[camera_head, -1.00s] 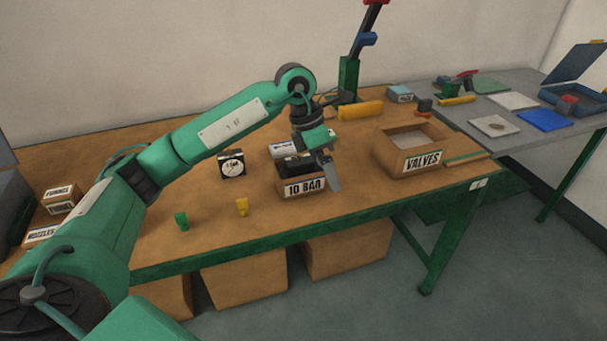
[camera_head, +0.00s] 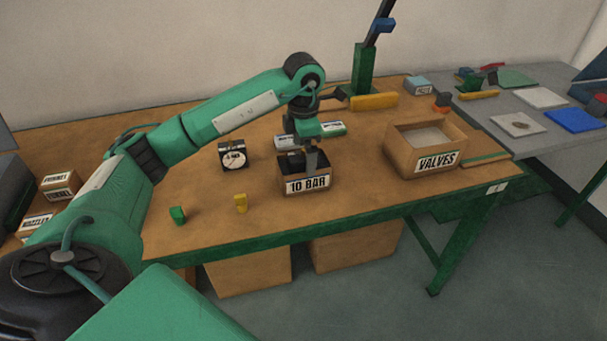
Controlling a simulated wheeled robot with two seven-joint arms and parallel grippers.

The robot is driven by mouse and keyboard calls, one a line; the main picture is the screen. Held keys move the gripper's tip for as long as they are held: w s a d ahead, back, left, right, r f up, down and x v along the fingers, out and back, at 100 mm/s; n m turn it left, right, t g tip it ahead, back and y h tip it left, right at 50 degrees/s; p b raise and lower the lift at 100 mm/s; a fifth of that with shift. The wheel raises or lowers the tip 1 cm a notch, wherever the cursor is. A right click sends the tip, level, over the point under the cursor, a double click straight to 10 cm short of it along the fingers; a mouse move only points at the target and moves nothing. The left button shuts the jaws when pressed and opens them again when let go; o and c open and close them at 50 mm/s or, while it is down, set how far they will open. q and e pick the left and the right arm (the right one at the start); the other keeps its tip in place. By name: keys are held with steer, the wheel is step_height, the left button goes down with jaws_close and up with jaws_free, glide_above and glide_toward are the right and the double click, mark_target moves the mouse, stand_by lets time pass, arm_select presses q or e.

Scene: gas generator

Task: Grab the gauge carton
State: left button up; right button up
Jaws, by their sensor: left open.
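The gauge carton is most likely the small open brown box labelled "10 BAR" (camera_head: 307,185), on the wooden table near its front edge. Its inside looks dark. My left gripper (camera_head: 311,166) points down at this box from above, its fingers over or just inside the opening. It is open; I cannot tell whether a finger touches the box wall. A dark square gauge with a white dial (camera_head: 234,156) stands to the left of the box. My right gripper is not in view.
An open box labelled "VALVES" (camera_head: 427,150) stands to the right. White-and-green packs (camera_head: 332,129) lie behind the box. A yellow cylinder (camera_head: 374,101) lies farther back.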

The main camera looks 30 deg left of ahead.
mark_target(290, 185)
arm_select(q)
steer(key=f, duration=0.5)
steer(key=shift+w+a, duration=0.2)
steer(key=shift+w, duration=0.05)
steer(key=shift+f, duration=0.1)
steer(key=c, duration=1.1)
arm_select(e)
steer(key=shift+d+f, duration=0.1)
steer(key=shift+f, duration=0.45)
